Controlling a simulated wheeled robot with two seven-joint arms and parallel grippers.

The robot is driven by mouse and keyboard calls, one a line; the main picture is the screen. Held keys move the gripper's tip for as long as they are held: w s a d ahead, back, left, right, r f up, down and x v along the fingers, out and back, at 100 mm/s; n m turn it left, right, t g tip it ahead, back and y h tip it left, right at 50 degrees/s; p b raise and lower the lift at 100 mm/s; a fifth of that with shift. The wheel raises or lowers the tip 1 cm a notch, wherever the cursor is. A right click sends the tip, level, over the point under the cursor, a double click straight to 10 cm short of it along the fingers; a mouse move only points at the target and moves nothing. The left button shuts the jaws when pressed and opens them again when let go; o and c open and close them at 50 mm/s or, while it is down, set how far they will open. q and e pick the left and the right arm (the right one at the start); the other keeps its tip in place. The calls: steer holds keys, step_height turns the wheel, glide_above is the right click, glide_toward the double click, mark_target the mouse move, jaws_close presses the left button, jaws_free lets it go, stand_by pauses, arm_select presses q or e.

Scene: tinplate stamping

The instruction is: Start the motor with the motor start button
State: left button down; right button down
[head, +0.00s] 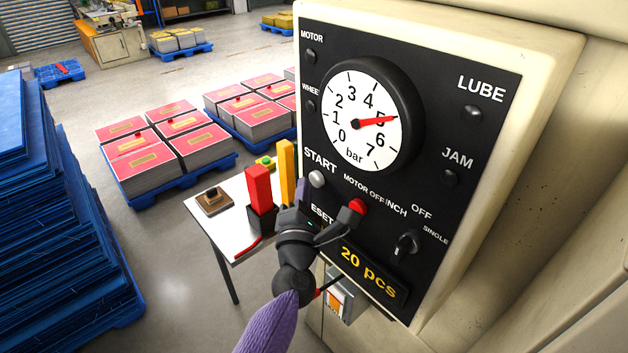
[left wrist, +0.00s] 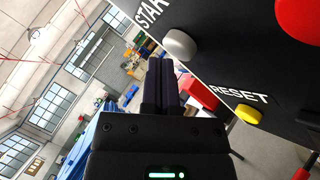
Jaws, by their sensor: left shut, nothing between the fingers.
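The motor start button (head: 317,179) is a round grey-white button under the START label on the black control panel (head: 460,145). It also shows in the left wrist view (left wrist: 180,44), just above and to the right of my fingertips. My left gripper (head: 301,188) is shut and empty, just below and left of the button in the head view. In the left wrist view its closed fingers (left wrist: 161,64) point toward the button's side, with a small gap seen between them. The red motor off button (head: 357,206) is to the right of the start button. My right gripper is out of view.
A pressure gauge (head: 372,115) sticks out above the buttons. A yellow reset button (left wrist: 248,114) is below START. A white side table (head: 228,222) stands left of the panel with red and yellow holders. Pallets of red-topped stacks and blue sheets (head: 60,220) lie beyond.

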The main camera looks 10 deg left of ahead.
arm_select(q)
steer(key=shift+w+d, duration=0.35)
steer(key=shift+w, duration=0.1)
stand_by(1.0)
steer(key=shift+s+a, duration=0.5)
steer(key=shift+s, duration=0.2)
steer(key=shift+a, duration=0.1)
steer(key=shift+s+a+p, duration=0.45)
steer(key=shift+s+a, duration=0.3)
steer(key=shift+s, duration=0.25)
steer(key=shift+s+a+p, duration=0.4)
steer(key=shift+s+a, duration=0.3)
steer(key=shift+s, duration=0.3)
